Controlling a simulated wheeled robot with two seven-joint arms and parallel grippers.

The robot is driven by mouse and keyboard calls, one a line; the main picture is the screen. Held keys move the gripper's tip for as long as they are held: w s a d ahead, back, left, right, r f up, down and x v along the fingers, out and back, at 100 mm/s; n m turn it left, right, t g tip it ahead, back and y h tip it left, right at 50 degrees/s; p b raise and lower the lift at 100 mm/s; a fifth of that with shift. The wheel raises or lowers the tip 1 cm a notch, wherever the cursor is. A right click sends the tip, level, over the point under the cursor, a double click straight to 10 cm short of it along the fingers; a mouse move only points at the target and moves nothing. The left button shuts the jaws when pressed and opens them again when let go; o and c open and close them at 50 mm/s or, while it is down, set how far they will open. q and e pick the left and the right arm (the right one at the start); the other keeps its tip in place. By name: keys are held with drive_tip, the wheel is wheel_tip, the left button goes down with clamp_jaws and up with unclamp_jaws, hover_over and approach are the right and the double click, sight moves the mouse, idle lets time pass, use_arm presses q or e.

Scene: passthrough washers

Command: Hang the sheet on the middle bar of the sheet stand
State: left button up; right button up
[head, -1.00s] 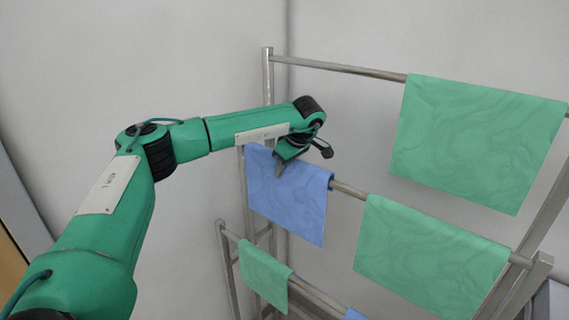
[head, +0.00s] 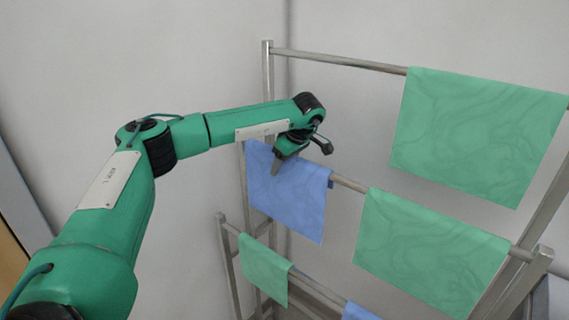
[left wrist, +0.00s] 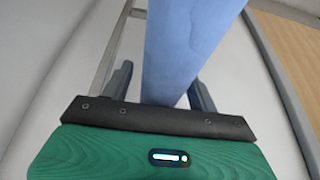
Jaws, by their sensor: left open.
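A blue sheet (head: 288,200) hangs over the left part of the middle bar (head: 349,183) of the metal sheet stand (head: 268,85). A green sheet (head: 430,250) hangs on the same bar to its right. My left gripper (head: 278,166) is at the upper part of the blue sheet, in front of it in the head view. In the left wrist view the blue sheet (left wrist: 185,45) runs between the two spread fingers, with a gap beside the left finger. The fingers are open. Whether they touch the sheet is unclear. My right gripper is not in view.
A green sheet (head: 480,135) hangs on the top bar (head: 335,61). A small green sheet (head: 263,268) and part of a blue sheet (head: 358,312) hang on the low bar (head: 318,290). Plain walls stand close behind. The top bar's left part is bare.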

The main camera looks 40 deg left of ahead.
use_arm(q)
drive_tip(key=b+v, duration=0.4)
drive_tip(key=v, duration=0.9)
drive_tip(key=shift+d+r, duration=0.1)
drive_tip(key=shift+r, duration=0.25)
